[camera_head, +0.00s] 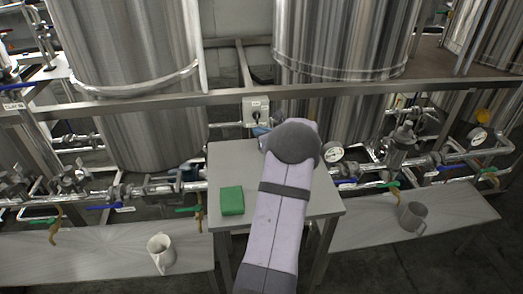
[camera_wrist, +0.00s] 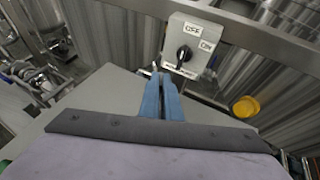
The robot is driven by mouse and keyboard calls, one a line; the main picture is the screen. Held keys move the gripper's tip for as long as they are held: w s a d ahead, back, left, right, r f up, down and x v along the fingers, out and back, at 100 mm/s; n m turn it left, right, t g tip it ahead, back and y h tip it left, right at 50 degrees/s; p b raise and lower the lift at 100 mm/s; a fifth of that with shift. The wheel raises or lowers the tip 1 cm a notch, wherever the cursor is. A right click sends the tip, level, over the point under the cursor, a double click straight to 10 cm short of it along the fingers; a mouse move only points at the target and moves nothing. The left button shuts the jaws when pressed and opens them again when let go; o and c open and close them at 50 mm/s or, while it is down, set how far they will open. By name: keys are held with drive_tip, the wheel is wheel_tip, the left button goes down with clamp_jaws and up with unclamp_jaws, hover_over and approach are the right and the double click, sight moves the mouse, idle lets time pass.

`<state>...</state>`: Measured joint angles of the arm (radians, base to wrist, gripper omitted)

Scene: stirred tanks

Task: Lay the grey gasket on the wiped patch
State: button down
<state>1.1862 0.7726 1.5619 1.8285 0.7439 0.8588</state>
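I cannot make out a grey gasket in either view. No wiped patch stands out on the grey table top (camera_head: 232,160); my arm covers its middle and right part. My gripper (camera_wrist: 161,78) shows in the wrist view as two blue fingers side by side, close together, with nothing visible between them. They point toward a grey switch box (camera_wrist: 190,42) with a dark knob, beyond the table's far edge. In the head view only a bit of blue finger (camera_head: 261,132) shows behind my arm, just below the same box (camera_head: 256,112).
A green block (camera_head: 232,200) lies at the table's left front. Side benches hold a white mug (camera_head: 161,252) on the left and a grey mug (camera_head: 412,216) on the right. Pipes with valves and a gauge (camera_head: 333,152) run behind; a steel rail (camera_head: 225,98) crosses above.

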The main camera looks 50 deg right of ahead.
drive_tip(key=shift+f+p, duration=0.4)
drive_tip(key=shift+f, duration=3.1)
drive_tip(key=shift+f, duration=0.1)
drive_tip(key=shift+f, duration=0.1)
drive_tip(key=c, duration=2)
unclamp_jaws()
drive_tip(key=shift+r, duration=0.35)
drive_tip(key=shift+s, duration=0.35)
drive_tip(key=b+v, duration=0.2)
drive_tip(key=v, duration=0.9)
drive_tip(key=shift+s+a, duration=0.1)
drive_tip(key=shift+a, duration=0.1)
